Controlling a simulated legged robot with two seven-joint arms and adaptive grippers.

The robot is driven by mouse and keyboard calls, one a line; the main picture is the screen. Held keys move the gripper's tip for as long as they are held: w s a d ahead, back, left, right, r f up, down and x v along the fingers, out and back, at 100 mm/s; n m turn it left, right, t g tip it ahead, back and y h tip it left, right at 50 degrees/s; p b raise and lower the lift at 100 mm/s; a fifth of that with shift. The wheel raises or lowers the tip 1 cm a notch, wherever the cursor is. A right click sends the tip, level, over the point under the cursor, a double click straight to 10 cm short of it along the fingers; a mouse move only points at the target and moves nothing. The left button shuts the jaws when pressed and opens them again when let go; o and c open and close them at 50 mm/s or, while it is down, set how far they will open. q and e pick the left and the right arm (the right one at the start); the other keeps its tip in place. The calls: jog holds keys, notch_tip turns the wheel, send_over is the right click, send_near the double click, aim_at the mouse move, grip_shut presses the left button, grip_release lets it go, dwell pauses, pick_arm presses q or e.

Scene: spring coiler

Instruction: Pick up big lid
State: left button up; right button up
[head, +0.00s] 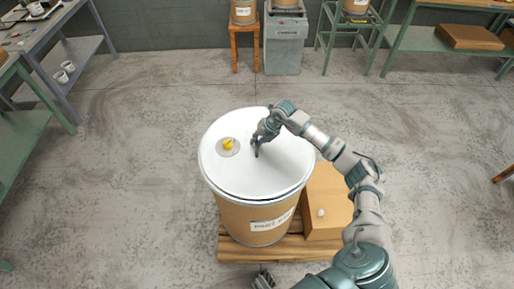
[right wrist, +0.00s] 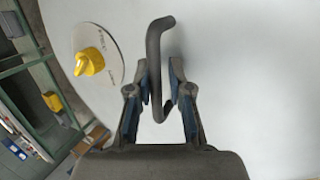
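The big lid (head: 277,172) is a wide white disc on top of a brown drum (head: 238,216). In the right wrist view the pale lid (right wrist: 245,90) fills most of the picture. A dark bent handle (right wrist: 155,50) rises from it. My right gripper (head: 257,152) is over the lid, right of its yellow knob. In the wrist view its two fingers (right wrist: 162,82) stand on either side of the handle, with a small gap on the right side. My left gripper (head: 263,280) shows only partly at the bottom edge; its fingers are unclear.
A yellow knob (head: 228,144) sits on a round grey plate (head: 221,150) on the lid. The drum stands on a wooden pallet (head: 236,254) beside a cardboard box (head: 326,205). Workbenches stand at left and back right. The floor around the pallet is clear.

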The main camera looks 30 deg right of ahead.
jog(key=shift+a, duration=0.2)
grip_shut()
jog(key=shift+w+d+r, duration=0.1)
jog(key=shift+d+r, duration=0.05)
jog(key=shift+d, duration=0.05)
